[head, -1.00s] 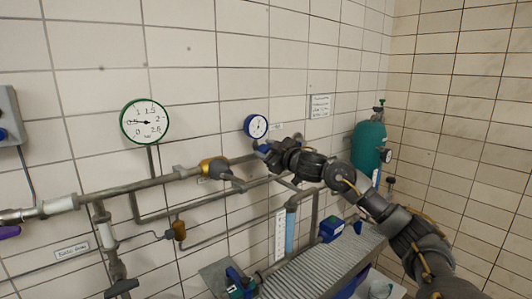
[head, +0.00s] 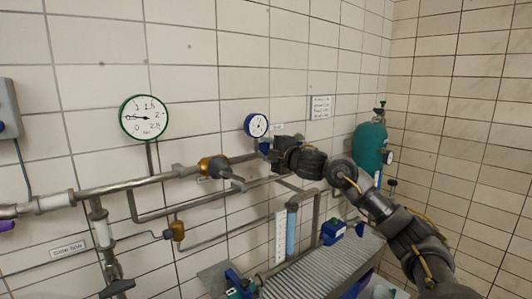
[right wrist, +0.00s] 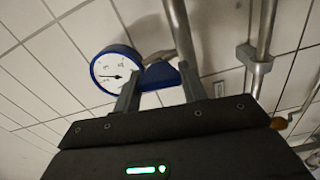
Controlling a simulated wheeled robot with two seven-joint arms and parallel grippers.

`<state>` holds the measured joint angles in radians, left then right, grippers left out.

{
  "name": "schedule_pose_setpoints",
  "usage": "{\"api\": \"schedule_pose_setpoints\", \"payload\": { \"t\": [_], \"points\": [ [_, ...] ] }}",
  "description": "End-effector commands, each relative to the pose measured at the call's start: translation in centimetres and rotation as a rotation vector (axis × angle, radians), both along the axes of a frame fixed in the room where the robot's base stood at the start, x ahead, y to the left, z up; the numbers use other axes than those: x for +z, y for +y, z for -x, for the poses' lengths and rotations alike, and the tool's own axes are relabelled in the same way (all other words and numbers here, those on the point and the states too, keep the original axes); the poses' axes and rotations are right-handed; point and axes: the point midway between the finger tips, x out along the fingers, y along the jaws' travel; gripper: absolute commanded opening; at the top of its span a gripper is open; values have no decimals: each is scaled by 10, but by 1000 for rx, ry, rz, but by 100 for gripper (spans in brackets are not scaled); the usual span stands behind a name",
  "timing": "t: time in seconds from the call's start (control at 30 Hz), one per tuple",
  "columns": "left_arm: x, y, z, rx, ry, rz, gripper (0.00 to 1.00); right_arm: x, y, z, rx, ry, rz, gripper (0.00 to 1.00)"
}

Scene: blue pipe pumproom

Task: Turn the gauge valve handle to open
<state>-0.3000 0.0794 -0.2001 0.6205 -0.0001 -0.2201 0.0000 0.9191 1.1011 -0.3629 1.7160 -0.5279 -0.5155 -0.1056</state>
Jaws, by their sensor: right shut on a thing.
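The small blue-rimmed gauge (head: 256,125) is on the wall pipework at the centre of the head view. It shows large in the right wrist view (right wrist: 117,77), white-faced with a dark needle. The blue valve handle (right wrist: 160,77) is just beside it, between the fingers of my right gripper (right wrist: 158,82). In the head view the handle (head: 264,146) is a small blue patch at the tip of my right gripper (head: 270,151). The gripper is shut on the handle and partly hides it. My left gripper is not in view.
A green-rimmed gauge (head: 144,117) and a brass-coloured valve (head: 213,166) are on the pipes to the left. A teal tank (head: 370,148) stands in the corner at right. A ribbed grey surface (head: 315,265) lies below my right arm.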

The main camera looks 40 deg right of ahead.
Motion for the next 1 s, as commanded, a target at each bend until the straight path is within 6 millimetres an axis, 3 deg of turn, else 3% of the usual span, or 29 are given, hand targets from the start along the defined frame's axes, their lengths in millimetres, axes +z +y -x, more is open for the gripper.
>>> {"api": "schedule_pose_setpoints", "payload": {
  "t": [0.33, 0.87, 0.9, 1.0],
  "points": [
    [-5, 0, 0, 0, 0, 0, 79, -1, 0, 0, -1, 4, 130, 19],
    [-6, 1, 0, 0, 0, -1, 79, -1, 0, 0, 0, 4, 153, 19],
    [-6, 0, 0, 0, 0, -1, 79, -1, 0, 0, 0, 4, 153, 46],
    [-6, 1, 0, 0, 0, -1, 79, -1, 0, 0, 0, 4, 152, 59]
  ]
}}
